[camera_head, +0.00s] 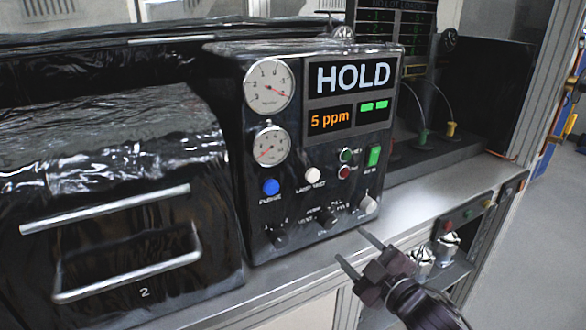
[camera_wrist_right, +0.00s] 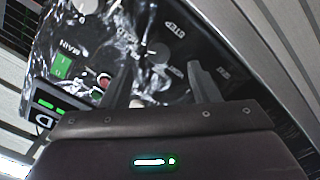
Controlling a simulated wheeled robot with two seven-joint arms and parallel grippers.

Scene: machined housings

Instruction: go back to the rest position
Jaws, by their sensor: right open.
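My right gripper (camera_head: 355,254) is in front of the lower right corner of a black control panel (camera_head: 310,215), at the front of the bench. Its two fingers are apart with nothing between them. In the right wrist view, the open fingers (camera_wrist_right: 160,85) point toward the panel face with its knobs and buttons. The fingertips appear apart from the panel, though the exact gap is hard to tell. My left gripper is not in view.
The panel display (camera_head: 352,78) reads HOLD and 5 ppm. A black wrapped housing with metal handles (camera_head: 125,235) stands to the left. Shiny metal fittings (camera_head: 446,243) sit on a lower shelf beside my right gripper. The metal bench top (camera_head: 440,205) is clear right of the panel.

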